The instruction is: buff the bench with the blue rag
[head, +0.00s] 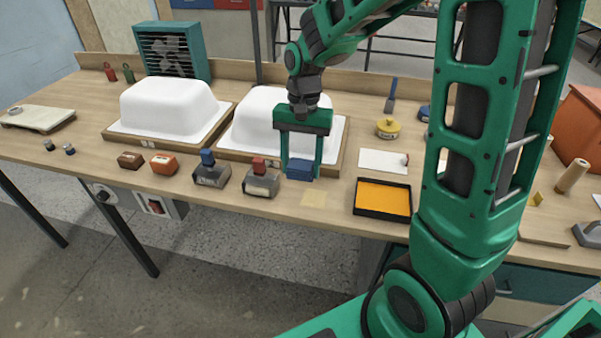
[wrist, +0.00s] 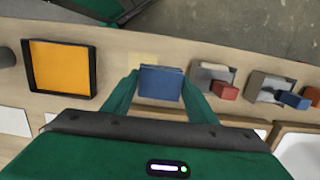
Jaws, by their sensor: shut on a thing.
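My green gripper (head: 302,168) is shut on the blue rag (head: 300,169), a folded block between the two fingers. The wrist view also shows the rag (wrist: 161,82) between the fingertips. The rag is at or just above the wooden bench (head: 232,186); I cannot tell whether it touches. A pale yellowish patch (head: 314,199) lies on the bench top just in front of the rag, and it also shows in the wrist view (wrist: 143,57).
Two white tub shells (head: 168,106) stand behind. Left of my gripper are a red-handled tool (head: 261,180) and a blue-handled tool (head: 210,172). A black tray with an orange inside (head: 382,198) lies to the right, with a white sheet (head: 383,161) behind it.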

